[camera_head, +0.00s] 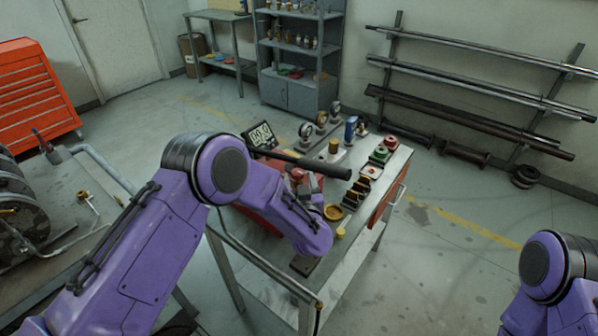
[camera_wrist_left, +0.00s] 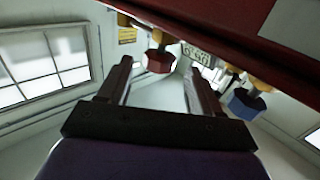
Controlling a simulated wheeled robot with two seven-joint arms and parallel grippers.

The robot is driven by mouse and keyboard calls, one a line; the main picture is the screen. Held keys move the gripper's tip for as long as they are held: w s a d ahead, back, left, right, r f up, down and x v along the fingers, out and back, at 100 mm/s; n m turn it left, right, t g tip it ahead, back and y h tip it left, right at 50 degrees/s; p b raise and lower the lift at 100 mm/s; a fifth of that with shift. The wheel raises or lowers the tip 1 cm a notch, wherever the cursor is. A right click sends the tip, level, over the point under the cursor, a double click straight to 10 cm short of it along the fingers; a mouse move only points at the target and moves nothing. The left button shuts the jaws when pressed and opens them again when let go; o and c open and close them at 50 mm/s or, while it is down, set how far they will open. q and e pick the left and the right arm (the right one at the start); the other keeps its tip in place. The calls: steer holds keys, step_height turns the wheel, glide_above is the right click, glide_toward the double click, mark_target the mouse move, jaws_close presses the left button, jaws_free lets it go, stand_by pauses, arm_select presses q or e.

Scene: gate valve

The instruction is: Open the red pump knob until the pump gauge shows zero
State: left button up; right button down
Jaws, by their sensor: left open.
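The red pump (camera_head: 262,208) sits on the workbench, partly hidden behind my left arm. The digital gauge (camera_head: 262,136) stands at the pump's far end; its digits are too small to read surely. In the left wrist view, the red knob (camera_wrist_left: 158,61) appears between the tips of my left gripper (camera_wrist_left: 158,70), whose two fingers are open. I cannot tell whether they touch the knob. A blue knob (camera_wrist_left: 246,104) is right of the fingers. In the head view, the left gripper (camera_head: 307,183) is mostly hidden by its wrist. My right gripper is out of view.
The pump's black handle (camera_head: 325,168) extends above the left gripper. Small valves, dial gauges (camera_head: 306,130) and a yellow dish (camera_head: 334,212) crowd the bench's right side. A pipe rack (camera_head: 480,90) and shelf (camera_head: 300,50) stand behind; the floor right of the bench is clear.

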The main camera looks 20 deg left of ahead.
mark_target(303, 173)
arm_select(q)
steer(key=shift+x, duration=1.1)
steer(key=c, duration=1)
steer(key=shift+w+d+f+n+g+y+b, duration=0.1)
steer(key=shift+f+n+g+y+b, duration=0.05)
steer(key=shift+n+g+y+b, duration=0.35)
steer(key=shift+d+f+n+g+y+b, duration=0.1)
steer(key=shift+n+g+y+b, duration=0.15)
steer(key=shift+y+b, duration=0.3)
steer(key=shift+c, duration=0.2)
steer(key=n+g+y+b, duration=0.2)
steer(key=g+b, duration=0.1)
steer(key=b, duration=0.1)
steer(key=n+g+y+b, duration=0.3)
steer(key=b, duration=0.1)
steer(key=n+g+y+b, duration=0.2)
steer(key=g+b, duration=0.1)
steer(key=b, duration=0.1)
steer(key=shift+w+d+f+n+b, duration=0.15)
steer(key=shift+w+d+n+b, duration=0.15)
steer(key=shift+w+n+b, duration=0.1)
steer(key=n+g+b, duration=0.1)
steer(key=b, duration=0.1)
steer(key=shift+g+y+b, duration=0.25)
steer(key=shift+y+b, duration=0.1)
steer(key=shift+w+r+g+b, duration=0.1)
steer(key=shift+r+g+b, duration=0.2)
steer(key=shift+b, duration=0.25)
steer(key=shift+r+n, duration=0.1)
steer(key=shift+n, duration=0.15)
